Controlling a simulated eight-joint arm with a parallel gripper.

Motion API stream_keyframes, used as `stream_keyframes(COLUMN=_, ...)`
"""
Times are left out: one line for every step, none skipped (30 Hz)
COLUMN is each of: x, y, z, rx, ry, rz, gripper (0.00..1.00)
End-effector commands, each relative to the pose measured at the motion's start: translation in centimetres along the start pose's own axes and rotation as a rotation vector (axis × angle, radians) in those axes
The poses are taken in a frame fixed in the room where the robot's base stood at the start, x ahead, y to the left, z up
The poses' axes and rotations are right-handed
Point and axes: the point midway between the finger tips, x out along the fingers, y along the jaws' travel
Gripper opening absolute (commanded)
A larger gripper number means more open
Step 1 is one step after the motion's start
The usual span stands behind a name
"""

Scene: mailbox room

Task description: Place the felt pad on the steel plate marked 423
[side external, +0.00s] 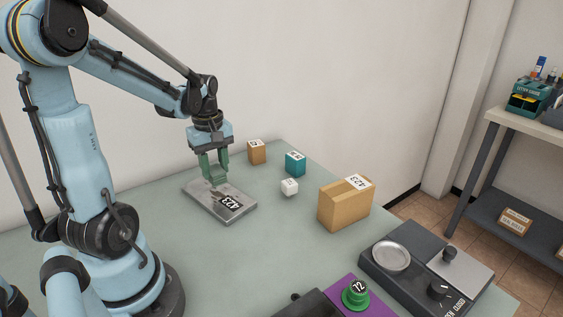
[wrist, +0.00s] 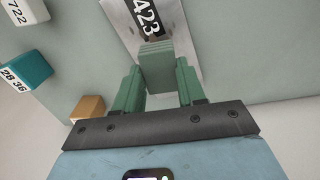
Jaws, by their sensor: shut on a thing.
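The steel plate (side external: 240,212) marked 423 lies flat on the table under my gripper. In the wrist view the plate (wrist: 182,28) shows at the top, with its black 423 label partly cut off. My gripper (side external: 215,178) is low over the plate's far end, pointing down. In the wrist view its green fingers (wrist: 157,88) are shut on a grey-green ribbed piece, the felt pad (wrist: 157,62). The pad overlaps the plate in that view. I cannot tell whether the pad touches the plate.
A tan box (side external: 340,207) marked 423 stands right of the plate. A white cube (side external: 289,187), a teal block (side external: 295,164) and an orange-brown block (side external: 257,153) stand behind. A dark device with a round pan (side external: 391,256) and a green knob (side external: 356,294) are in front.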

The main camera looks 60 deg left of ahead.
Motion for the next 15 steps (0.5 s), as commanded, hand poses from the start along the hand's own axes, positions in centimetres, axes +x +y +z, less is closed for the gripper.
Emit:
stream_keyframes(x=0.3, y=-0.1, z=-0.5, rx=-0.002, ry=0.0, rz=0.0, gripper=0.11)
stream_keyframes(x=0.4, y=-0.1, z=-0.6, rx=-0.001, ry=0.0, rz=0.0, gripper=0.11)
stream_keyframes(x=0.5, y=-0.1, z=-0.8, rx=0.0, ry=0.0, rz=0.0, gripper=0.11)
stream_keyframes(x=0.6, y=-0.1, z=-0.8, rx=0.0, ry=0.0, rz=0.0, gripper=0.11)
stream_keyframes(x=0.7, y=-0.2, z=-0.9, rx=0.0, ry=0.0, rz=0.0, gripper=0.11)
stream_keyframes(x=1.0, y=-0.1, z=-0.9, rx=0.001, ry=0.0, rz=0.0, gripper=0.11)
stream_keyframes(x=1.2, y=-0.1, z=-0.9, rx=0.001, ry=0.0, rz=0.0, gripper=0.11)
stream_keyframes(x=1.6, y=-0.1, z=-0.9, rx=0.001, ry=0.0, rz=0.0, gripper=0.11)
stream_keyframes(x=2.1, y=-0.1, z=-0.9, rx=0.001, ry=0.0, rz=0.0, gripper=0.11)
stream_keyframes(x=2.5, y=-0.1, z=-0.9, rx=0.001, ry=0.0, rz=0.0, gripper=0.11)
stream_keyframes(x=2.9, y=-0.1, z=-0.8, rx=0.001, ry=0.0, rz=0.0, gripper=0.11)
stream_keyframes(x=3.3, y=-0.1, z=-0.9, rx=0.001, ry=0.0, rz=0.0, gripper=0.11)
stream_keyframes(x=3.6, y=-0.1, z=-0.9, rx=0.001, ry=0.0, rz=0.0, gripper=0.11)
stream_keyframes(x=3.9, y=-0.1, z=-0.8, rx=0.001, ry=0.0, rz=0.0, gripper=0.11)
stream_keyframes(x=4.2, y=-0.1, z=-0.8, rx=0.001, ry=0.0, rz=0.0, gripper=0.11)
